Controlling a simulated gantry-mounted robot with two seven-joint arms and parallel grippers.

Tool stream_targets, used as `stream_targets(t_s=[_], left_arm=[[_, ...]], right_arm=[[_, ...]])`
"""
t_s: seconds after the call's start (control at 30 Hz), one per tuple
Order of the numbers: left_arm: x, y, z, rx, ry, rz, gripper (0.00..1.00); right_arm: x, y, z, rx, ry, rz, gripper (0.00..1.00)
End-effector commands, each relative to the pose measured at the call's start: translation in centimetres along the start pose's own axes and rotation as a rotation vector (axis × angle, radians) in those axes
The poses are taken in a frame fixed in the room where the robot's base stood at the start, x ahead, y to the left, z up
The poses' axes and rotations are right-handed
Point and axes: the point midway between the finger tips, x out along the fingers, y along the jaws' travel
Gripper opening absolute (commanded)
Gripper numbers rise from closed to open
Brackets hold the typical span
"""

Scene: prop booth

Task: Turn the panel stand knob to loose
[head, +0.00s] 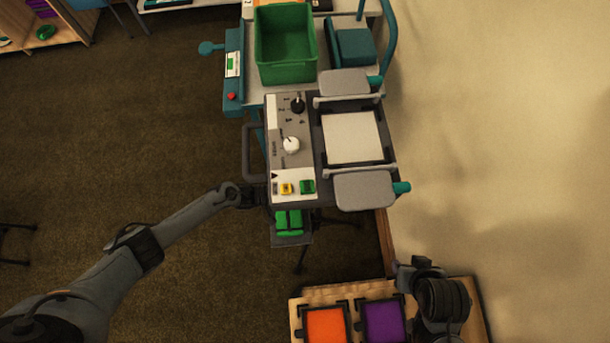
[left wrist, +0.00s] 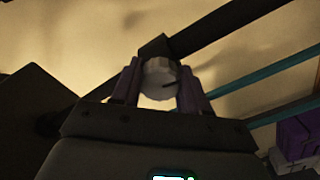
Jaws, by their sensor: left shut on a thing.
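The panel stand's console (head: 255,150), grey with a white front strip, is in the middle of the head view. My left gripper (head: 256,195) is at its lower left edge, and the fingertips are hard to make out there. In the left wrist view the left gripper (left wrist: 160,88) is shut on a pale round knob (left wrist: 160,75), with one finger on each side. A dark mark shows at the knob's right side. I cannot read any loose or tight label. Part of my right arm's end (head: 425,268) is at the bottom right; its jaws cannot be made out.
A black dial (head: 298,105), a white dial (head: 291,145), a yellow button (head: 286,188) and a green button (head: 308,187) are on the console. A green bin (head: 286,45) stands behind. A wooden table with orange (head: 326,325) and purple (head: 384,321) trays is in front.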

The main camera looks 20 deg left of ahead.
Motion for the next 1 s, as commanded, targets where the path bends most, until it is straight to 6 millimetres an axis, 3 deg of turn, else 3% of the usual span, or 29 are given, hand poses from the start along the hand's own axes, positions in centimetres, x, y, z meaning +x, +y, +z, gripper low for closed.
stream_targets(t_s=[0.27, 0.3, 0.47, 0.77, 1.0], left_arm=[[0.0, 0.0, 0.1, -0.001, -0.001, 0.0, 0.13], [0.0, 0.0, 0.1, -0.001, -0.001, 0.0, 0.47], [0.0, 0.0, 0.0, 0.0, -0.001, 0.0, 0.69], [-0.1, 0.0, 0.0, 0.0, 0.0, -0.001, 0.69], [-2.4, -0.1, 0.0, 0.001, 0.0, -0.003, 0.69]], right_arm=[[0.0, -0.1, -0.1, 0.006, 0.001, -0.005, 0.43], [0.0, -0.1, -0.1, 0.006, 0.001, -0.005, 0.43], [0.0, -0.1, -0.1, 0.007, 0.002, -0.005, 0.43], [0.0, -0.1, -0.1, 0.005, 0.001, -0.004, 0.43], [0.0, 0.1, 0.0, -0.002, 0.0, 0.002, 0.43]])
